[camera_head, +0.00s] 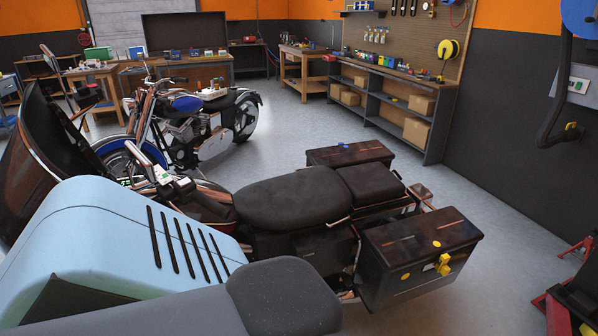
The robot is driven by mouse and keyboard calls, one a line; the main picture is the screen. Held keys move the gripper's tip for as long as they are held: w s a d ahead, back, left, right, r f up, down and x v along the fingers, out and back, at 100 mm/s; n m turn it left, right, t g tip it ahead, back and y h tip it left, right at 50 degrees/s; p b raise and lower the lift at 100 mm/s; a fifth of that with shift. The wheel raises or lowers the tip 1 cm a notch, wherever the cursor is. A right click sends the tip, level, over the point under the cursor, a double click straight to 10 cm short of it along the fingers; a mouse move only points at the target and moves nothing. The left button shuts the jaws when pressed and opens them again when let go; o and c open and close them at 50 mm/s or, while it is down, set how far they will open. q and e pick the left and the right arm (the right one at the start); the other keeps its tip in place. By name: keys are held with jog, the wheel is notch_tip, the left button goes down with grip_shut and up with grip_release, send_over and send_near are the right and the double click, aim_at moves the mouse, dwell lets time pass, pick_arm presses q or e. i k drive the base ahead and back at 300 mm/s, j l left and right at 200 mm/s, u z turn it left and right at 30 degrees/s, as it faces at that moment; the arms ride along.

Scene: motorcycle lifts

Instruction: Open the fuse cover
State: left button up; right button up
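A dark motorcycle (292,197) with a black seat stands in the middle of the view. A dark side case (418,252) at its near rear side carries a yellow latch-like part (443,264) and small yellow round spots. I cannot pick out a fuse cover for certain, so I cannot tell whether it is open or shut. Neither of my grippers shows in this view.
A light blue slotted body (110,240) and a grey rounded part (280,300) fill the near left. A second motorcycle (205,125) stands behind. A shelf bench (385,105) lines the back wall. Red equipment (560,310) stands at the lower right. Grey floor (490,200) is clear between.

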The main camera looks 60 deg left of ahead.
aim_at(329, 252)
jog(key=k+u, duration=0.1)
jog(key=u, duration=1.55)
jog(key=i+l, duration=0.2)
jog(key=i+l+u, duration=0.15)
jog(key=l, duration=0.25)
jog(key=i+l, duration=0.25)
jog(key=i+l+u, duration=0.1)
jog(key=l, duration=0.3)
jog(key=i+l+u, duration=0.1)
jog(key=i+l, duration=0.3)
jog(key=l, duration=0.3)
jog(key=i+l+u, duration=0.1)
jog(key=l, duration=0.25)
